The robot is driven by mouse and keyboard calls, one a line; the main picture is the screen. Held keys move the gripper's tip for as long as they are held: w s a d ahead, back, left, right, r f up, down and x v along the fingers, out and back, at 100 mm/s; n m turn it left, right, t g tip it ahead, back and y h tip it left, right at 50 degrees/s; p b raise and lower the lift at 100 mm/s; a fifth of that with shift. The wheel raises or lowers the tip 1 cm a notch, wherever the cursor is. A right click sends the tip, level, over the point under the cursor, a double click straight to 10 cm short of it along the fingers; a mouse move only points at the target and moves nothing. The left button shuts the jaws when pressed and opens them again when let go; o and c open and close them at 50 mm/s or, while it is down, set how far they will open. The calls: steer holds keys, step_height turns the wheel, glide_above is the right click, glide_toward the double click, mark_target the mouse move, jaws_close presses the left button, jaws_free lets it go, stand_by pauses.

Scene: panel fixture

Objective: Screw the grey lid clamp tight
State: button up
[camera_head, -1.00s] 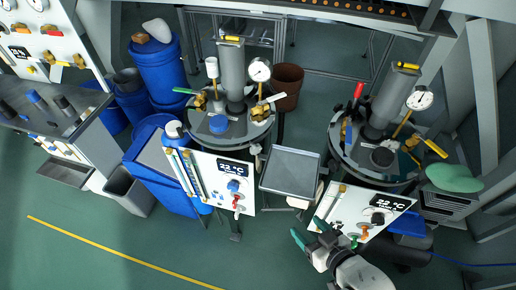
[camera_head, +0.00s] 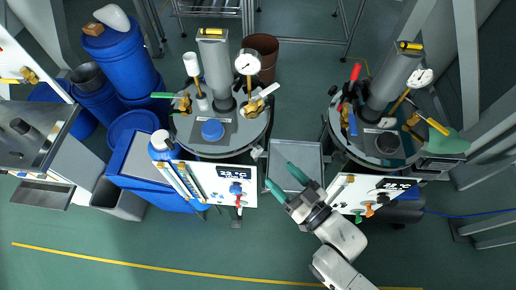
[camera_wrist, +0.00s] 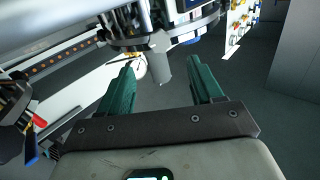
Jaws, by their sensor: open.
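A small pale grey piece (camera_head: 257,152) at the lower right rim of the left vessel's lid (camera_head: 190,125) looks like the grey lid clamp. My gripper (camera_head: 281,176) is open and empty, over the grey tray between the two vessels, below and right of that piece and apart from it. In the wrist view my gripper (camera_wrist: 162,82) has its green fingers spread wide. A grey tapered piece (camera_wrist: 158,58) hangs below a metal rim ahead, between the fingertips in the picture; it may be the clamp. I cannot tell its tightness.
The grey tray (camera_head: 308,154) lies beneath my fingers. The left white panel (camera_head: 218,183) and right white panel (camera_head: 370,188) flank my gripper. The right vessel (camera_head: 385,145) carries valves and a gauge. Blue drums (camera_head: 125,55) stand at left. The lower floor is clear.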

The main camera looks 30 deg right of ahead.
mark_target(259, 153)
steer(key=w, duration=0.3)
steer(key=w+a+p, duration=0.1)
steer(key=w, duration=0.5)
steer(key=shift+a, duration=0.2)
